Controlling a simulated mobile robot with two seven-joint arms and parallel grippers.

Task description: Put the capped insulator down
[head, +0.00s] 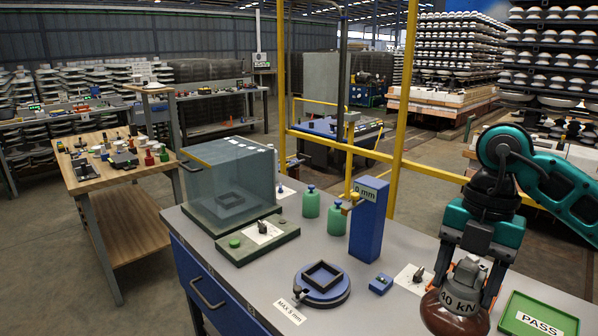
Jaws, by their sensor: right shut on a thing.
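The capped insulator (446,316) has a glossy brown body and a grey metal cap marked "40 KN" or similar. It is at the lower right of the head view, and its bottom is cut off by the picture edge. My right gripper (466,268) comes down from above and is shut on the metal cap. The insulator looks upright or nearly so. I cannot tell whether it touches the bench. A green tray (507,322) with a "PASS" label is just right of it. My left gripper is not in view.
On the grey bench (262,283) stand a round blue fixture (341,293) labelled "MAX 5 mm", a tall blue gauge block (368,228), green bottles (335,220) and a clear enclosure (200,190). A small blue block (381,284) and a white card lie left of the insulator.

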